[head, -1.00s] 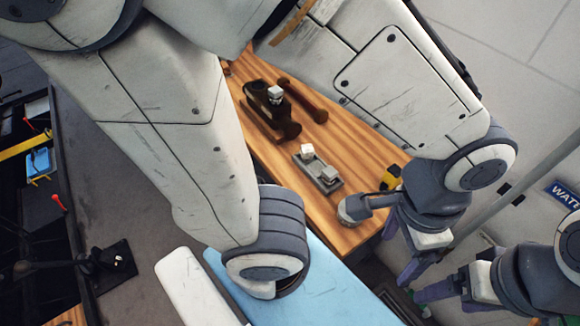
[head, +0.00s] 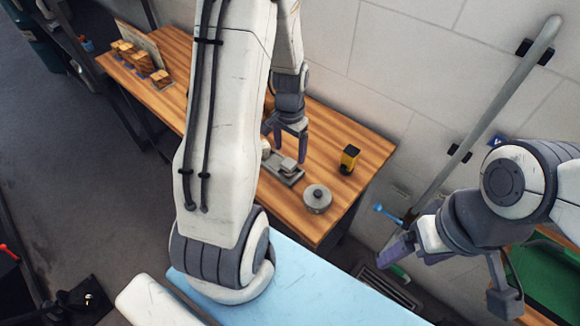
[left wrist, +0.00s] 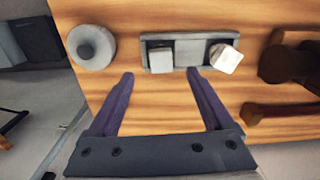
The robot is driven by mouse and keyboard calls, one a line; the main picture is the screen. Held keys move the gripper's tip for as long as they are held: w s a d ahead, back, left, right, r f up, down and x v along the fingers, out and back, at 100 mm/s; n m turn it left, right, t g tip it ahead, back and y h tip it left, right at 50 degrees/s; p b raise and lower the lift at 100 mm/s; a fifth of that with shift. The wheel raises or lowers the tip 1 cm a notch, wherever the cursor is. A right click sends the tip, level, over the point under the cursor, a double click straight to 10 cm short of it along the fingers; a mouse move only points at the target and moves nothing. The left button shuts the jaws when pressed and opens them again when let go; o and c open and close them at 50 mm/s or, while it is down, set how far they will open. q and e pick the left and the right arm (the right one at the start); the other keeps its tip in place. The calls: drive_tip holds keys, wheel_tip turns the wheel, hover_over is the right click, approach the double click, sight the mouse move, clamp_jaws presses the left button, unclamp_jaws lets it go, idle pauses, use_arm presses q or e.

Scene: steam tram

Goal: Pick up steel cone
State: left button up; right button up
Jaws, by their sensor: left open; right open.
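A round grey metal piece with a raised knob (head: 317,198), seen from above, stands on the wooden bench near its front right end; it looks like the steel cone, but its height is hard to tell. It also shows at the upper left of the left wrist view (left wrist: 90,47). My left gripper (head: 285,138) is open and empty above the bench, behind a small grey tray (head: 284,172). In the left wrist view its fingers (left wrist: 160,74) point at the tray, with the round piece left of them. My right gripper (head: 398,250) is open, right of the bench.
The tray (left wrist: 190,71) holds a grey cube (left wrist: 160,60) and a whitish cube (left wrist: 226,58). Dark brown parts (left wrist: 290,62) lie right of the tray. A grey pipe (head: 485,120) runs along the wall.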

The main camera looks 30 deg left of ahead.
sight(289, 163)
use_arm(q)
wheel_tip(289, 163, down, 2)
drive_tip(key=shift+f, duration=0.1)
wheel_tip(289, 163, down, 4)
drive_tip(key=shift+f+p, duration=0.1)
drive_tip(key=shift+p, duration=0.75)
drive_tip(key=shift+a+f, duration=0.1)
drive_tip(key=shift+f, duration=0.5)
clamp_jaws()
